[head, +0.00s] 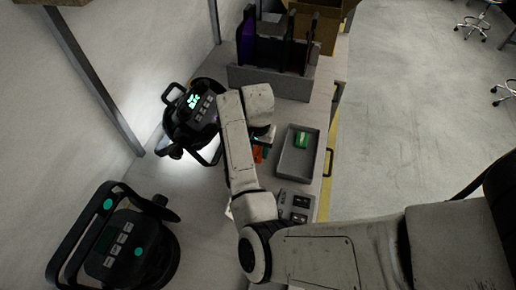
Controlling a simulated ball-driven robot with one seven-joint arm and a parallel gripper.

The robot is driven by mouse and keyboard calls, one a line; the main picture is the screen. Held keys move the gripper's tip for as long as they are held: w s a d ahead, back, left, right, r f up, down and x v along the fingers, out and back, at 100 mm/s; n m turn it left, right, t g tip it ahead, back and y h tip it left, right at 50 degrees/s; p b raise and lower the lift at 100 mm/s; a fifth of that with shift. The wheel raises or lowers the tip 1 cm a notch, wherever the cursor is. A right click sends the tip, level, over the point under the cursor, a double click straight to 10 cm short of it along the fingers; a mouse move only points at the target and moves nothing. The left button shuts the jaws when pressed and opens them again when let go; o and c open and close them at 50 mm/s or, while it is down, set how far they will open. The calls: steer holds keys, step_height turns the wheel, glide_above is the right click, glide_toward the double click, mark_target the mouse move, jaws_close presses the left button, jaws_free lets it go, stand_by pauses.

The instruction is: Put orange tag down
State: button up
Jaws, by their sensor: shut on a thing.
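The orange tag (258,154) shows as a small orange patch just below my gripper, partly hidden by my arm. My gripper (261,144) points down over the bench, left of the grey tray. It is shut on the orange tag, though the fingertips are mostly hidden. Whether the tag touches the bench top cannot be told. One black par can (193,113) with a lit teal display stands left of my arm. Another par can (128,245) with teal round marks is at the lower left.
A grey tray (286,163) with a green thing (301,140) in it is right of my gripper. A small grey panel (296,203) lies nearer. A grey rack (265,82) and a cardboard box (322,24) stand at the back. Open floor (420,120) is right of the bench.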

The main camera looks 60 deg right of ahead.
steer(key=o, duration=1)
steer(key=shift+f, duration=0.1)
step_height(320, 180, up, 12)
steer(key=shift+r+p, duration=0.15)
steer(key=shift+p, duration=0.4)
